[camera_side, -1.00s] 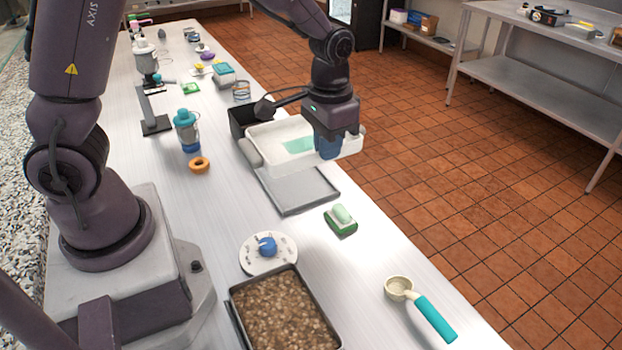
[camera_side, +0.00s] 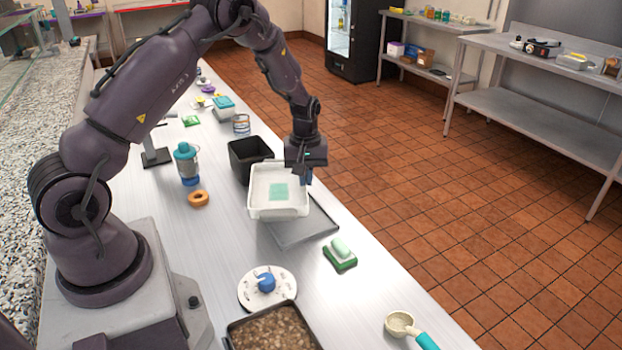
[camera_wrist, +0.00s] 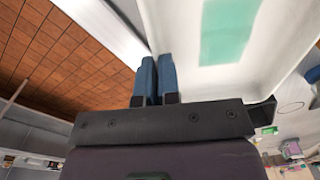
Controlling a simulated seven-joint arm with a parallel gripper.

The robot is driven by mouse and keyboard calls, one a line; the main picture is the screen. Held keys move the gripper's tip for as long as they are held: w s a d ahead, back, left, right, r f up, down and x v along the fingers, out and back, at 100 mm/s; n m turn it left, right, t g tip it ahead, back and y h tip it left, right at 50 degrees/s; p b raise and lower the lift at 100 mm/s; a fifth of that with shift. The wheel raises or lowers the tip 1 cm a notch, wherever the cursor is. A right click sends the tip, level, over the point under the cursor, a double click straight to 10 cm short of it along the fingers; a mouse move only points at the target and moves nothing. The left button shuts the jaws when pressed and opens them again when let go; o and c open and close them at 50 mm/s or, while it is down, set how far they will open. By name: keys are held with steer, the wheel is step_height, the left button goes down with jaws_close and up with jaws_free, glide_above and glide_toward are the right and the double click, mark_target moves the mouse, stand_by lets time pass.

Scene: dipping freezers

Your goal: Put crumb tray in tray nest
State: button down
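I take the white rectangular tray with a teal patch inside (camera_side: 278,212) as the crumb tray. My gripper (camera_side: 307,180) is at its right wall. In the wrist view the blue fingers (camera_wrist: 157,80) are close together around the wall of the white tray (camera_wrist: 182,30), which is raised off the table. The flat grey, low-rimmed tray (camera_side: 303,228), likely the tray nest, lies on the table below. The white tray hides its back left part.
A black open bin (camera_side: 248,157) stands just behind the white tray. A green sponge holder with a pale soap-like block (camera_side: 341,252) lies right of the grey tray. A white dial plate (camera_side: 254,292), an orange ring (camera_side: 198,198) and a teal-topped jar (camera_side: 188,165) stand nearby.

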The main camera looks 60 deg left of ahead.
mark_target(312, 202)
steer(key=w+n, duration=0.1)
steer(key=w+a+n, duration=0.1)
steer(key=n, duration=0.1)
steer(key=shift+w+r+n, duration=0.1)
steer(key=shift+w+n, duration=0.15)
steer(key=shift+n, duration=0.55)
steer(key=shift+f, duration=2.5)
steer(key=shift+f, duration=0.35)
steer(key=c, duration=1.3)
jaws_free()
steer(key=shift+o, duration=0.2)
steer(key=shift+r, duration=1.45)
